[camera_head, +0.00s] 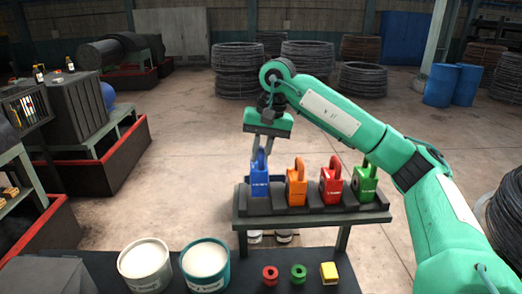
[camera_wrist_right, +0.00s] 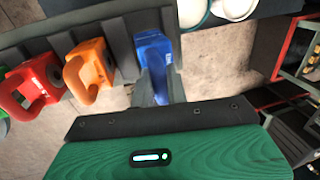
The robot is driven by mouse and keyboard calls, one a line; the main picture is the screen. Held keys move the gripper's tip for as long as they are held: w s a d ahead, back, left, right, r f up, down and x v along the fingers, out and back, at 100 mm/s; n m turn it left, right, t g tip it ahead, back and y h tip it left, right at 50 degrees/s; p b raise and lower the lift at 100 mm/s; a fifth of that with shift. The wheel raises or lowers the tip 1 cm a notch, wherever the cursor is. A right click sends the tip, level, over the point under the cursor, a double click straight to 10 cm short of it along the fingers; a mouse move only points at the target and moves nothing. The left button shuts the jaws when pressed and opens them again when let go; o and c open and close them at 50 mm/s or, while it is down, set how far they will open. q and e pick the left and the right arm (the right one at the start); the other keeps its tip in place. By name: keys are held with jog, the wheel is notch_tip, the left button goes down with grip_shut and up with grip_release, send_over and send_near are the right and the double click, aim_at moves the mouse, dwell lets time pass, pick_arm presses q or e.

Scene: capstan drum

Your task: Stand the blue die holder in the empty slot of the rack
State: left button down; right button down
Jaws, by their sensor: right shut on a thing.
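The blue die holder (camera_head: 260,186) is upright at the leftmost slot of the dark rack (camera_head: 310,220), in line with the other holders. Whether it rests on the slot floor I cannot tell. My right gripper (camera_head: 261,158) comes down from above and is shut on the top of the blue holder. In the right wrist view the blue holder (camera_wrist_right: 154,52) lies between the fingers (camera_wrist_right: 158,88), at the end of the rack (camera_wrist_right: 120,38). My left gripper is not in view.
Orange (camera_head: 296,188), red (camera_head: 331,187) and green (camera_head: 364,184) holders stand in the rack to the right of the blue one. In front, a dark table carries a white pot (camera_head: 146,266), a teal-rimmed pot (camera_head: 206,266) and small red, green and yellow pieces.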

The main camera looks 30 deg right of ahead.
aim_at(261, 163)
jog(key=shift+s+r, duration=0.2)
jog(key=shift+a+f+b, duration=0.15)
jog(key=shift+f+b, duration=0.2)
jog(key=shift+f, duration=0.05)
dwell(0.5)
jog(key=shift+d+b+x, duration=0.2)
jog(key=shift+b+x, duration=0.8)
jog(key=shift+x, duration=0.2)
dwell(0.4)
jog(key=c, duration=1.3)
grip_release()
jog(key=shift+s, duration=0.2)
jog(key=o, duration=0.5)
jog(key=shift+f, duration=0.15)
jog(key=shift+c, duration=0.2)
jog(key=shift+w, duration=0.1)
jog(key=shift+w+a+p+v, duration=0.15)
jog(key=shift+p+v, duration=0.45)
jog(key=shift+v, duration=0.4)
jog(key=shift+w+a+p+v, duration=0.1)
jog(key=shift+a+p+v, duration=0.1)
jog(key=shift+p+v, duration=0.65)
jog(key=shift+w+a+p+v, duration=0.15)
jog(key=shift+p+v, duration=0.25)
jog(key=shift+v, duration=0.75)
jog(key=shift+s, duration=0.15)
